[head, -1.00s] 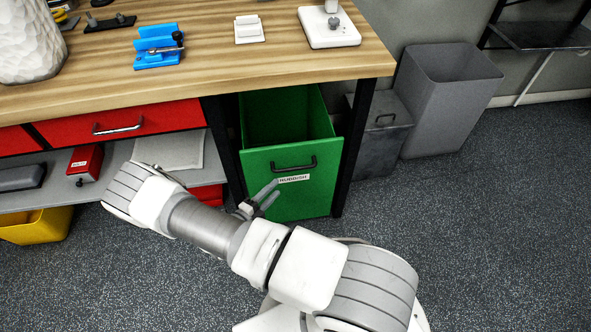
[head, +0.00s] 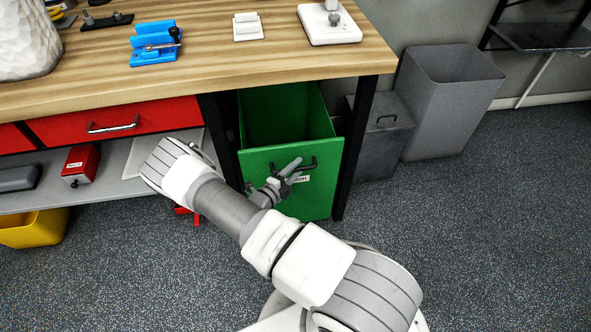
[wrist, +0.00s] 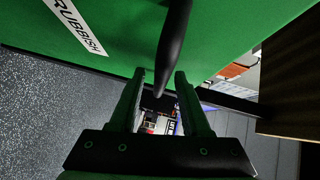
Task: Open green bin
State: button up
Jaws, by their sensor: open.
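The green bin (head: 313,203) stands under the right end of the workbench, its upright front panel facing me and its hollow inside showing from above. A black bar handle (head: 315,164) is on the front panel, above a white label that my gripper partly covers. My gripper (head: 297,171) is open in front of the panel, at the handle. In the wrist view the handle (wrist: 175,38) runs down into the gap between my two fingers (wrist: 160,78), which are apart on either side of it. I cannot tell whether either finger touches it.
The wooden workbench (head: 200,62) overhangs the bin, with a black leg (head: 353,150) close on its right. A red drawer (head: 115,122) and a grey shelf (head: 112,178) are to the left. Grey bins (head: 450,100) stand to the right. The floor (head: 480,230) there is clear.

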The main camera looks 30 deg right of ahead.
grip_shut()
dwell(1.3)
